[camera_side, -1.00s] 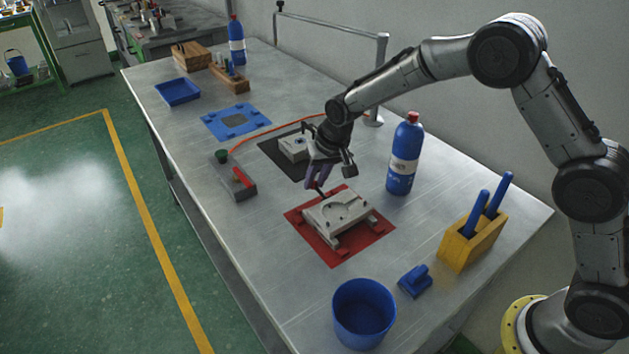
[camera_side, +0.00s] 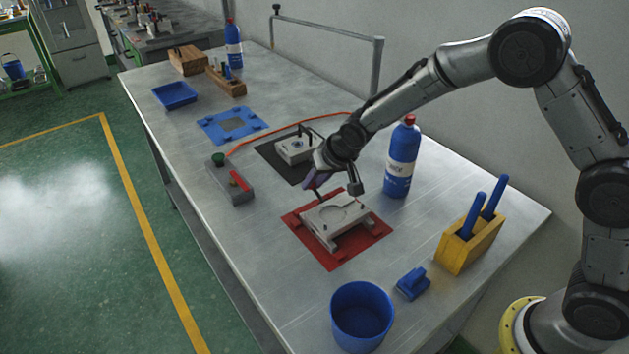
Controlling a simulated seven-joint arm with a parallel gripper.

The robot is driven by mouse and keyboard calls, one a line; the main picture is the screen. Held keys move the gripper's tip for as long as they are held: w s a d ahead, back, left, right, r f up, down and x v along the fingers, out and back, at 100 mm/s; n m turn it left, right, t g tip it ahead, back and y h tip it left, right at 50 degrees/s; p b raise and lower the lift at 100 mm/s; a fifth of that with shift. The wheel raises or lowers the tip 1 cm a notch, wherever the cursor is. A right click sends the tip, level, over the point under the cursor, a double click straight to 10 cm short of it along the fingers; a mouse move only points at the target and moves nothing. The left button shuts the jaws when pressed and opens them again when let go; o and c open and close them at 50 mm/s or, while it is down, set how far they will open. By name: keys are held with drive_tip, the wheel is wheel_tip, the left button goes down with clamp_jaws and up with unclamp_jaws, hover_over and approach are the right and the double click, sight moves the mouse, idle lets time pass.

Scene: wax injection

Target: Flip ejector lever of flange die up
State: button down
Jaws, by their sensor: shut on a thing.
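The flange die (camera_side: 336,215) is a light grey block with a round recess. It lies on the red mat (camera_side: 361,250) near the middle of the table. A thin dark ejector lever (camera_side: 319,196) stands at its far left edge. My gripper (camera_side: 316,186) has purple fingers and is over that edge, shut on the lever. The fingers and wrist hide the upper part of the lever, so its exact angle is hard to tell.
Another grey die (camera_side: 296,148) sits on a black mat (camera_side: 274,163) behind my gripper. A blue bottle (camera_side: 402,165) stands right of my wrist. A blue cup (camera_side: 361,317) and yellow holder (camera_side: 466,247) are nearer the front.

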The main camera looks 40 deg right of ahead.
drive_tip(key=c, duration=0.7)
unclamp_jaws()
drive_tip(key=shift+r, duration=0.1)
drive_tip(key=v, duration=1.3)
drive_tip(key=shift+s+r, duration=0.2)
drive_tip(key=shift+r, duration=0.1)
